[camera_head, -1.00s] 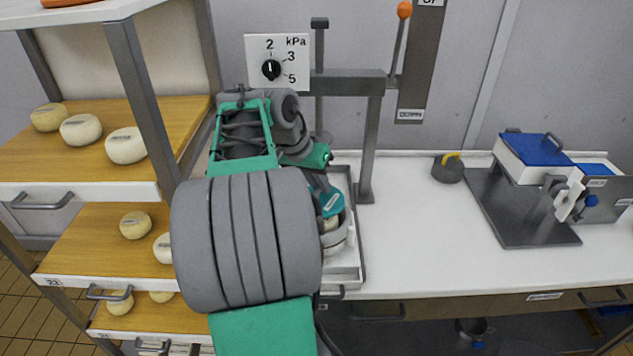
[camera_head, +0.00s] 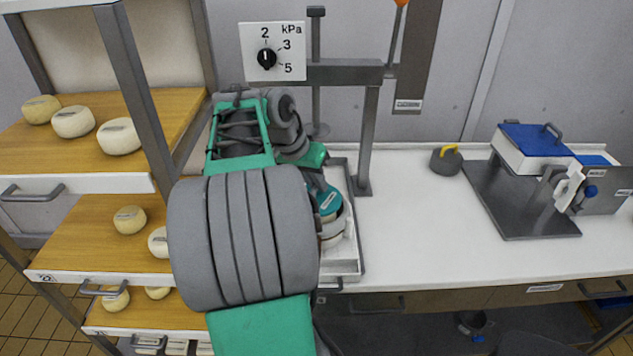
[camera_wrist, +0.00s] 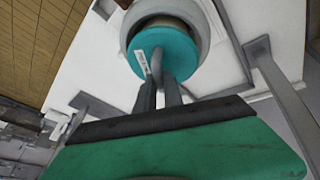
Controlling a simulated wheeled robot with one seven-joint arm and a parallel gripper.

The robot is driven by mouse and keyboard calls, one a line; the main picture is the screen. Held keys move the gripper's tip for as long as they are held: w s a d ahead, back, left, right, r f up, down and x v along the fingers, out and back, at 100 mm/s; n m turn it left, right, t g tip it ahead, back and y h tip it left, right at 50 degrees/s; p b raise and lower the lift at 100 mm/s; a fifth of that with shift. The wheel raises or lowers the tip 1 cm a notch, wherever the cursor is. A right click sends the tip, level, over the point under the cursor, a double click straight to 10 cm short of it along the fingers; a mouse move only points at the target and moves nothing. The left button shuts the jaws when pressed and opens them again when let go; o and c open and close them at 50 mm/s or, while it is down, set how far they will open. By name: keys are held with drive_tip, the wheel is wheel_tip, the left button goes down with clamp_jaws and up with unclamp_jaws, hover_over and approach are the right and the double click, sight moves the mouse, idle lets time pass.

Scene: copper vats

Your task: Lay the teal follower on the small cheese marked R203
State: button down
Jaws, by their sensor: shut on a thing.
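The teal follower (camera_head: 328,202) is a round disc with a white label. It also shows in the wrist view (camera_wrist: 182,48). My gripper (camera_wrist: 168,82) is shut on its grey handle. The follower is over a grey ring-shaped mould (camera_wrist: 216,38), overlapping its opening. A tan surface, seemingly cheese (camera_wrist: 162,22), shows inside the ring past the follower's edge. I cannot tell whether the follower touches it. In the head view my arm hides the gripper and much of the mould. No R203 mark is readable.
The mould is in a white tray (camera_head: 349,267) under a grey press frame (camera_head: 368,140). Shelves with small cheeses (camera_head: 119,136) stand left. A dark weight with a yellow handle (camera_head: 446,160) and a blue-lidded box (camera_head: 535,150) are right. The counter between is clear.

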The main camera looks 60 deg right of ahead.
drive_tip(key=shift+f+b, duration=0.6)
drive_tip(key=shift+f, duration=0.2)
idle(0.5)
drive_tip(key=c, duration=1.4)
unclamp_jaws()
wheel_tip(320, 180, up, 7)
drive_tip(key=p, duration=0.6)
drive_tip(key=shift+r+p, duration=0.1)
drive_tip(key=shift+p, duration=0.25)
